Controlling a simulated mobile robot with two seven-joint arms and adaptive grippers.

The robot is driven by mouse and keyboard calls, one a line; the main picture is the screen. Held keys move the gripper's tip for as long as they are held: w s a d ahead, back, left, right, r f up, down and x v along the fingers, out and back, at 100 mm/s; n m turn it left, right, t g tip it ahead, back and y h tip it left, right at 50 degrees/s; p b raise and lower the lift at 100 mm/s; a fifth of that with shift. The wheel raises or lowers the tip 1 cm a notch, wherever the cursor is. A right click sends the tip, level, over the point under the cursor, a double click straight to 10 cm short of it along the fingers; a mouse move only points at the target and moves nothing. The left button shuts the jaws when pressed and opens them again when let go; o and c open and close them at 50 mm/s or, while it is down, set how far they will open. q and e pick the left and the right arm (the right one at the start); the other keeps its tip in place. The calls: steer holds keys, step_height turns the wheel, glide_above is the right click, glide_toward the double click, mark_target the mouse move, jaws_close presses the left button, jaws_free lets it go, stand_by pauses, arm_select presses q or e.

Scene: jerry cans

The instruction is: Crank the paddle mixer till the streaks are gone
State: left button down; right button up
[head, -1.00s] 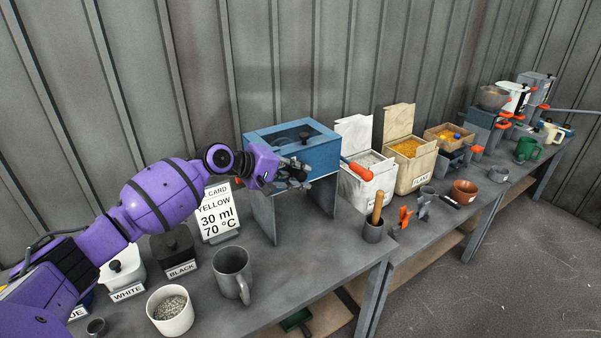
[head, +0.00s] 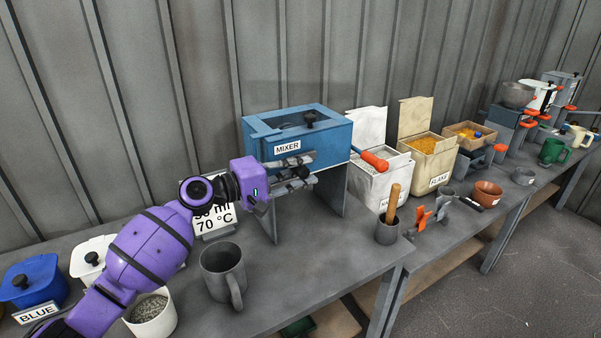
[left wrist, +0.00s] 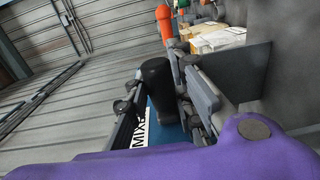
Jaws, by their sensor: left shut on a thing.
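The mixer (head: 335,137) is a blue box on grey legs with a MIXER label on its front and a black knob on its lid. An orange-handled crank (head: 374,160) sticks out at its right side. My left gripper (head: 300,174) is at the mixer's front, just below the label. In the left wrist view my left gripper (left wrist: 158,100) has its fingers on either side of a black rounded grip (left wrist: 156,82) and is shut on it. The blue front and part of the label show behind. The mixer's contents cannot be made out. My right gripper is not in view.
A grey mug (head: 222,270) and a white cup of grey granules (head: 151,312) stand left on the bench, with blue (head: 33,280) and white lidded pots behind. A card stands behind my wrist.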

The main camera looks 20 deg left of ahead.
arm_select(q)
steer(key=c, duration=1.5)
jaws_free()
steer(key=shift+s, duration=0.1)
steer(key=v, duration=1.2)
